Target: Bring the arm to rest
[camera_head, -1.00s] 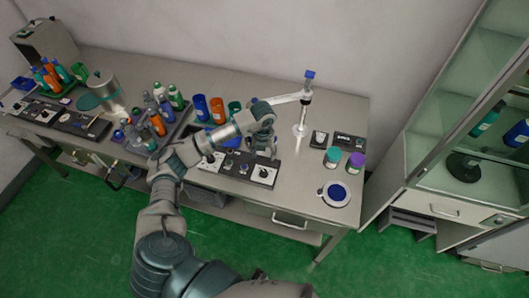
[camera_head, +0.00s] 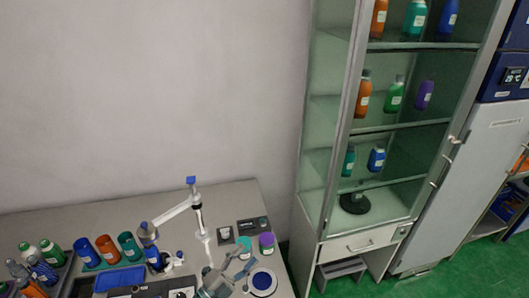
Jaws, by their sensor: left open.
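My left gripper (camera_head: 245,262) shows at the bottom edge of the head view, with its fingers spread open and nothing visible between them. It is over the right part of the bench, close to the round white dish with a blue centre (camera_head: 262,282). The rest of my left arm is cut off below the picture. A white stand with a blue top (camera_head: 201,222) rises to the left of the gripper, and its side arm reaches left to a blue-topped part (camera_head: 148,234). My right gripper is not in view.
A teal-capped jar (camera_head: 244,247) and a purple-capped jar (camera_head: 267,243) stand just behind the gripper. Several bottles (camera_head: 108,249) stand at the left of the bench (camera_head: 228,204). A glass cabinet (camera_head: 349,130) with bottles is to the right. Green floor (camera_head: 440,280) shows at lower right.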

